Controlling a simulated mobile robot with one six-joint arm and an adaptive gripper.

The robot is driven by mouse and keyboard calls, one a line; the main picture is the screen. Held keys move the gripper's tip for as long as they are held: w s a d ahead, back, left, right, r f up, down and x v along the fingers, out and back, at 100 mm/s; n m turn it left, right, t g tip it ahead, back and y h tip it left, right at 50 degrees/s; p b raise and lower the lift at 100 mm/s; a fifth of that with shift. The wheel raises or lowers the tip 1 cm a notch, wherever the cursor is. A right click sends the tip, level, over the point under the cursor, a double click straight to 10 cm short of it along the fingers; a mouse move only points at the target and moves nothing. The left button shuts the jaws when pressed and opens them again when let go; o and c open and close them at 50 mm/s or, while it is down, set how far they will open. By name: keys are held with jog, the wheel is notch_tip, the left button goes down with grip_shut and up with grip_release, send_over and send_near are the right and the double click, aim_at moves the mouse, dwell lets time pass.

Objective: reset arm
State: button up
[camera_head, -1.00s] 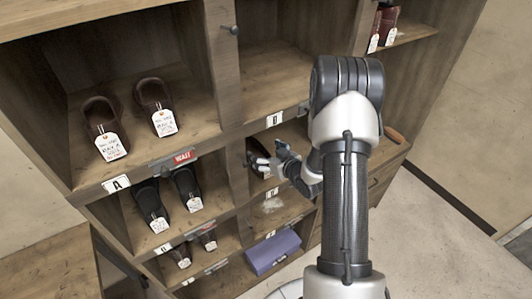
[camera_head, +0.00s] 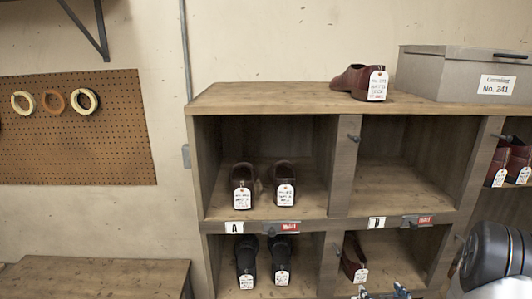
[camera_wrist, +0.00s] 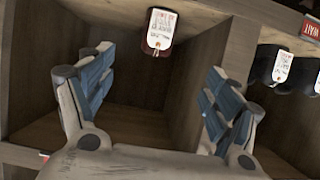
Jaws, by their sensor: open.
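My gripper (camera_wrist: 155,80) is open in the wrist view, its two blue-padded fingers spread wide with nothing between them. A dark red shoe with a white tag (camera_wrist: 160,30) shows beyond the fingers, apart from them, near the top of that view. In the head view only the tips of my gripper (camera_head: 384,292) show at the bottom edge, in front of the cubby below label B. A dark red shoe (camera_head: 352,252) with a white tag stands at the left of that cubby. The rest of my gripper is cut off by the frame.
The wooden shelf (camera_head: 265,98) has dividers and edges close around my gripper. Brown shoes (camera_head: 284,172) stand in cubby A, black shoes (camera_head: 246,255) below. A red shoe (camera_head: 350,78) and a grey box (camera_head: 440,75) are on top. The upper middle cubby (camera_head: 395,185) is empty.

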jog(key=s+a+r+g+h+b, duration=0.3)
jog(key=s+a+r+g+b, duration=0.2)
jog(key=s+a+b, duration=0.85)
jog(key=s+a+f+g+y+b, duration=0.1)
jog(key=s+a+f+g+b, duration=0.1)
jog(key=s+b, duration=0.3)
jog(key=s+a+f+g+y+b, duration=0.1)
jog(key=s+a+f+b, duration=0.2)
jog(key=s, duration=1)
jog(key=shift+s+a+g+y+b, duration=0.2)
jog(key=shift+a+g+y+b, duration=0.15)
jog(key=shift+a+b, duration=0.45)
